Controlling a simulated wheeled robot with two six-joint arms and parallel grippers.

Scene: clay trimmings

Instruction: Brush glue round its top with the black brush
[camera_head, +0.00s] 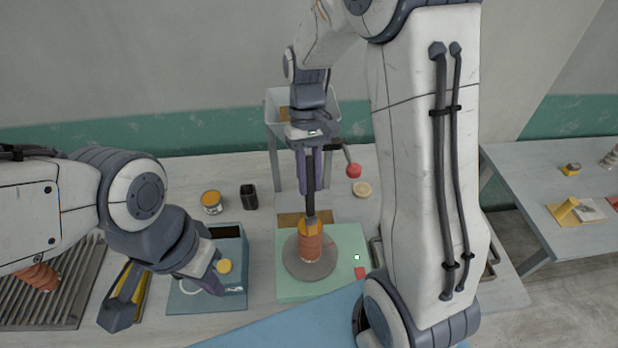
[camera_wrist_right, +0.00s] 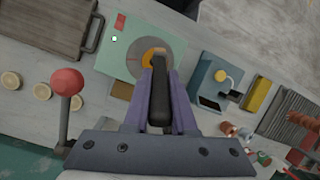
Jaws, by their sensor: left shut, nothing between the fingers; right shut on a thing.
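A terracotta cylinder (camera_head: 312,248) with a yellow-orange top stands upright on a round grey wheel head (camera_head: 296,268). The wheel head is on a pale green base (camera_head: 350,242). My right gripper (camera_head: 310,185) is shut on the black brush (camera_head: 310,200), which points down. The brush's lower end is at the cylinder's top; whether it touches is hard to tell. In the right wrist view the brush (camera_wrist_right: 159,95) lies between the purple fingers, with the orange top (camera_wrist_right: 150,57) partly hidden behind it. My left gripper (camera_head: 210,280) is shut and empty over the blue box's front.
The blue box (camera_head: 232,245) with a yellow disc stands left of the green base. A red-knobbed lever (camera_head: 353,170) stands behind the base. A slatted rack (camera_head: 60,300) is far left.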

